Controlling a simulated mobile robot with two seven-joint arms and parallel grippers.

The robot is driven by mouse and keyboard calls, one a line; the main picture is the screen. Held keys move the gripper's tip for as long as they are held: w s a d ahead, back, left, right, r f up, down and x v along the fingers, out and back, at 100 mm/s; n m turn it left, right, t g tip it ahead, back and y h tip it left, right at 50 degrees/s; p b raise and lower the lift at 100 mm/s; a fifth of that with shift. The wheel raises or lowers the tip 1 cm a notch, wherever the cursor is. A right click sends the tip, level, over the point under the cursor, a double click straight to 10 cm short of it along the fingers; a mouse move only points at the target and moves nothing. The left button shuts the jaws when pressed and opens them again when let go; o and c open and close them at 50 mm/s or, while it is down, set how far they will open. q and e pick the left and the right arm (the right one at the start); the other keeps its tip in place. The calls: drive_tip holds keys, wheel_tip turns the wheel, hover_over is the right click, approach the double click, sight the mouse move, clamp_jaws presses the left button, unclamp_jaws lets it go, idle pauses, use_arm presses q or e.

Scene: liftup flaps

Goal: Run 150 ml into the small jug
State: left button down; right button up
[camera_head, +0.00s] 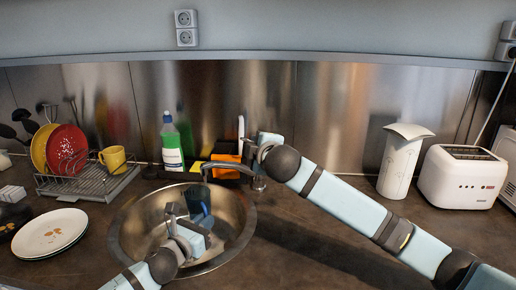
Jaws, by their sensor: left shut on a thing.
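My left gripper (182,218) is low over the round steel sink, coming in from the bottom left. It is shut on a small dark and blue thing (201,213), apparently the small jug, which is mostly hidden and hard to make out against the basin. The dark tap (228,166) stands behind the sink, and its spout ends above that thing. No water stream can be made out.
The sink (122,232) is set in the dark counter. A dish rack (92,184) with plates and a yellow mug is at left, and a green bottle (172,147) behind the sink. A white pitcher (398,165) and toaster (462,178) stand at right. A plate (50,232) lies front left.

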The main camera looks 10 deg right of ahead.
sight(208, 209)
use_arm(q)
drive_tip(key=w, duration=0.2)
drive_tip(key=w+d, duration=0.1)
drive_tip(key=w, duration=0.1)
drive_tip(key=w+d, duration=0.1)
drive_tip(key=w, duration=0.2)
drive_tip(key=shift+w+d, duration=0.1)
drive_tip(key=shift+d, duration=0.1)
idle(1.6)
